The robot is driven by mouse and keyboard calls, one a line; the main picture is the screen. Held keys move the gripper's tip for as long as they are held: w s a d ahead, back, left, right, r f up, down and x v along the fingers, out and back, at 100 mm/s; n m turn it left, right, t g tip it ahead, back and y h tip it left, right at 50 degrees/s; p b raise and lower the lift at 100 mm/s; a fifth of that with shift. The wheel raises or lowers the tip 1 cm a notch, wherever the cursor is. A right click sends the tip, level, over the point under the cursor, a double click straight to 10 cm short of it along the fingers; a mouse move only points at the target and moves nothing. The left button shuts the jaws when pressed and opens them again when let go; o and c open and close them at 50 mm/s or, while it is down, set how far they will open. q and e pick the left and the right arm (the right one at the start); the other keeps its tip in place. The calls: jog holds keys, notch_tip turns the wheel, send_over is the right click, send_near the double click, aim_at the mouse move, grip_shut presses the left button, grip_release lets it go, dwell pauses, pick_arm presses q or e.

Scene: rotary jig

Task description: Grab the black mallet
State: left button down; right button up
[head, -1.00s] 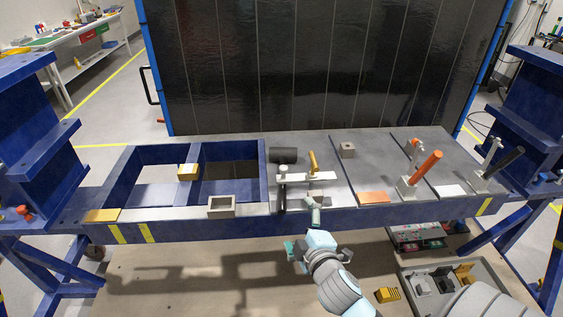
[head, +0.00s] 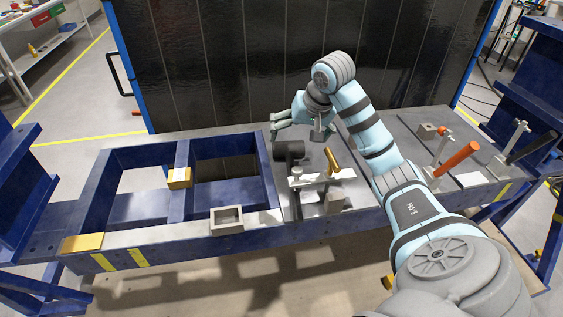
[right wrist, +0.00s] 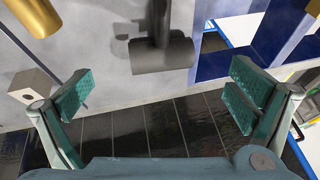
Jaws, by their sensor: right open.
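The black mallet (head: 289,150) lies on the steel bench top (head: 235,140), right of the blue-framed openings, with its handle pointing toward the bench's front edge. In the right wrist view its dark cylindrical head (right wrist: 162,55) is in the upper middle, with the handle running up out of the picture. My right gripper (head: 296,130) is open and empty, just behind the mallet head. In the right wrist view the green-padded fingers (right wrist: 160,98) are wide apart, one to each side of the head, and do not touch it. My left gripper is not in view.
A grey block (right wrist: 33,85) sits near one finger in the right wrist view. A dark panel (head: 230,60) stands behind the bench. An orange-handled clamp (head: 456,158) stands at right.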

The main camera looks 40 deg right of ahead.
aim_at(290, 154)
jog(key=f, duration=0.3)
jog(key=shift+s+d, duration=0.1)
jog(key=shift+s, duration=0.2)
jog(key=w+f, duration=0.2)
jog(key=w+f+p, duration=0.1)
jog(key=w+f, duration=0.1)
jog(key=f, duration=0.1)
jog(key=shift+w+f, duration=0.15)
jog(key=shift+f, duration=0.05)
jog(key=shift+s+r, duration=0.25)
jog(key=shift+s, duration=0.15)
jog(key=shift+c, duration=0.6)
jog(key=shift+s+r, duration=0.1)
jog(key=shift+s, duration=0.05)
jog(key=c, duration=0.6)
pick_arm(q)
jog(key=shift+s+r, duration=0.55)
pick_arm(e)
jog(key=c, duration=0.9)
